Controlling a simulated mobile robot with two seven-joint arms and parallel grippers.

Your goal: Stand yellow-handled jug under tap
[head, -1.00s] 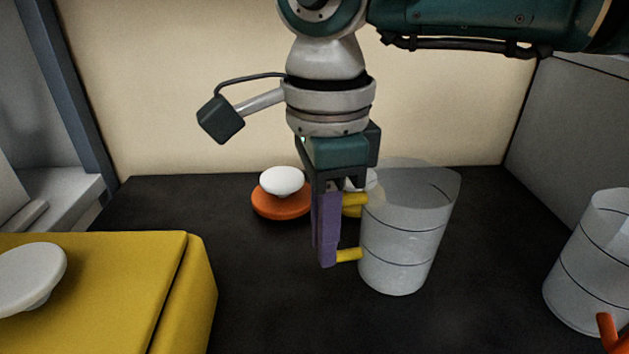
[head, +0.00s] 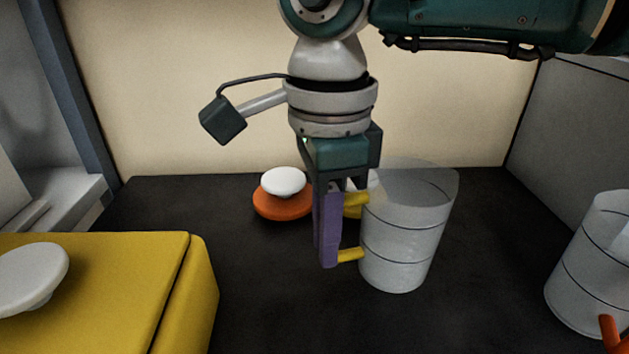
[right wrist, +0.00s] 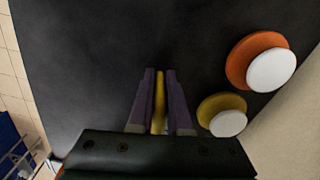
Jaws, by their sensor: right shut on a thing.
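The yellow-handled jug (head: 402,245) is a clear, ringed vessel, upright at the middle right of the head view. Its yellow handle (head: 350,255) points left. My right gripper (head: 328,230) comes down from above with its purple fingers shut on the handle. In the right wrist view, the yellow handle (right wrist: 159,102) shows as a strip between the two fingers. I cannot tell whether the jug's base touches the dark surface. No tap is clearly visible. My left gripper is not in view.
A second clear jug (head: 588,265) with an orange handle (head: 609,333) stands at the right edge. An orange disc with a white knob (head: 283,205) and a yellow one (right wrist: 213,105) lie at the back. A yellow block (head: 100,290) fills the front left. Dark surface (head: 280,300) lies bare between.

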